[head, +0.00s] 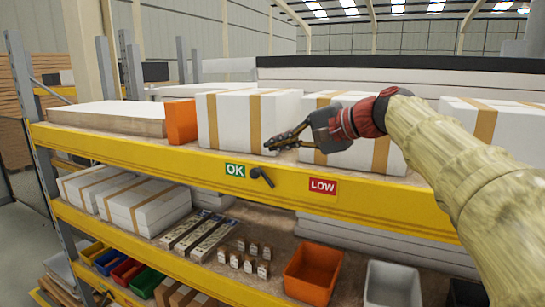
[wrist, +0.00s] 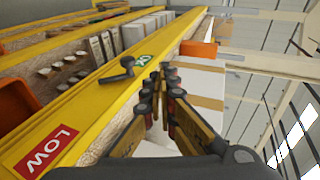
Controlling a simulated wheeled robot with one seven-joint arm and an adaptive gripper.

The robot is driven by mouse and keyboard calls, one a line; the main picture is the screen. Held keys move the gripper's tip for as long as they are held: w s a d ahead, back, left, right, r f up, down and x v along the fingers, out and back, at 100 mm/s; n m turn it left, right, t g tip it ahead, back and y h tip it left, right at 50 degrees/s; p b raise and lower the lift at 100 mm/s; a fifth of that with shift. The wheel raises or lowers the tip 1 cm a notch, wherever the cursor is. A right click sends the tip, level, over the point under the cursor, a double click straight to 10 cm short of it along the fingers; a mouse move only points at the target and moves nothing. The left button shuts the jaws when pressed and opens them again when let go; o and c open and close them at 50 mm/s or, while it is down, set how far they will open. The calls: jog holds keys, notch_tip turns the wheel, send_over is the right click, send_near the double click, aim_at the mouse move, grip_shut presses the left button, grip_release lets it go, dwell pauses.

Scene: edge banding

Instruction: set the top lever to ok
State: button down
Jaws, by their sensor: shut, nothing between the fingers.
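The top lever (head: 262,178) is a small black handle on the yellow upper beam, between a green OK sign (head: 235,170) and a red LOW sign (head: 322,186). Its handle slants down and to the right from its pivot, on the LOW side. The lever also shows in the wrist view (wrist: 117,72), left of the fingertips. My gripper (head: 270,147) is shut and empty. It is above the beam, in front of the white boxes, with its tips above the lever and apart from it. In the wrist view my gripper (wrist: 162,75) points along the beam.
White boxes with tan straps (head: 250,117) and an orange box (head: 181,121) stand on the upper shelf close behind my gripper. The yellow beam (head: 130,155) runs along the shelf front. Below are bins, including an orange one (head: 313,272). Space in front of the beam looks clear.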

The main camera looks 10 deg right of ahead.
jog(key=shift+s+d+r, duration=1.1)
jog(key=shift+s+r, duration=0.35)
jog(key=shift+r, duration=1.05)
jog(key=s+d+f+n+g+h+b, duration=0.1)
jog(key=s+f+b, duration=0.8)
jog(key=f, duration=1.4)
jog(key=s+d+f+n+g+h+b, duration=0.1)
jog(key=s+f+n+h+b, duration=0.3)
jog(key=s+f+b, duration=0.6)
jog(key=s+d+f+n+g+h+b, duration=0.1)
jog(key=s+f+b, duration=0.9)
jog(key=f, duration=2.7)
jog(key=s+n+g+h, duration=0.1)
jog(key=n+h, duration=0.1)
jog(key=h, duration=0.1)
jog(key=shift+s+h, duration=0.25)
jog(key=shift+h, duration=0.15)
